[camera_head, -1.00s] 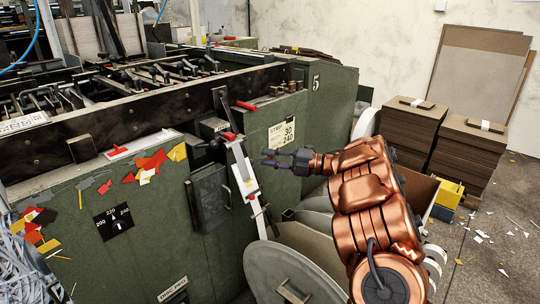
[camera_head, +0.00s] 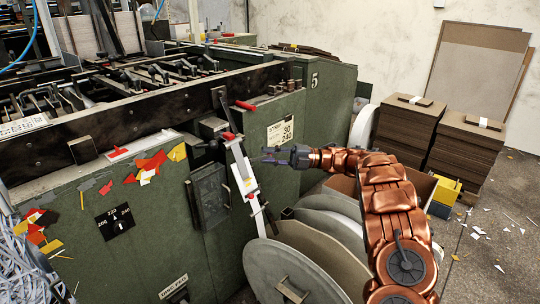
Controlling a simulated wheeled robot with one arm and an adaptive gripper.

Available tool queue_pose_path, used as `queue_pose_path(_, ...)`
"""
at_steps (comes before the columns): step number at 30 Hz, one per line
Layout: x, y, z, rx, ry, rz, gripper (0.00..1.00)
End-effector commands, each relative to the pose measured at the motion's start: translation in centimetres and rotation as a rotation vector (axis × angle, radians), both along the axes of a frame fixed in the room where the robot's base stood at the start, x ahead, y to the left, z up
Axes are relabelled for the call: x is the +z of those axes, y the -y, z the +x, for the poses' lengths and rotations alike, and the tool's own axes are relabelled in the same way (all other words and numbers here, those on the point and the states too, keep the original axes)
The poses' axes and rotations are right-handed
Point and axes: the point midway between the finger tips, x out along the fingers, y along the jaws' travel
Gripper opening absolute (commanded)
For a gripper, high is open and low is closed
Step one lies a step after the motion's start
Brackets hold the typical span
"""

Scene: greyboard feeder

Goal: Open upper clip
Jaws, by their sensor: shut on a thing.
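A white slanted bracket (camera_head: 242,176) stands against the green machine, with a red-tipped clip lever (camera_head: 228,136) at its top. A black-and-red handle (camera_head: 212,144) reaches left from there. My gripper (camera_head: 266,156) points left, just right of the bracket's upper part. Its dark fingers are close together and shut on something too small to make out. I cannot tell whether the fingertips touch the bracket or clip.
The green machine (camera_head: 330,95) fills the left and middle. Large grey discs (camera_head: 275,270) stand below my arm. Stacks of brown board (camera_head: 465,155) and a yellow box (camera_head: 446,190) are at the right. Paper scraps litter the open floor there.

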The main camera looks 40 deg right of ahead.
Motion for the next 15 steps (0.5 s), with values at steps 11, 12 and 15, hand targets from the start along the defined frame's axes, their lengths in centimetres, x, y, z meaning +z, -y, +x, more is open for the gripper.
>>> queue_pose_path(11,0.61,0.48,0.61,0.081,0.008,0.042,0.00)
queue_pose_path(12,0.57,0.49,0.68,0.091,0.006,0.047,0.00)
queue_pose_path(15,0.49,0.50,0.83,0.113,0.004,0.055,0.00)
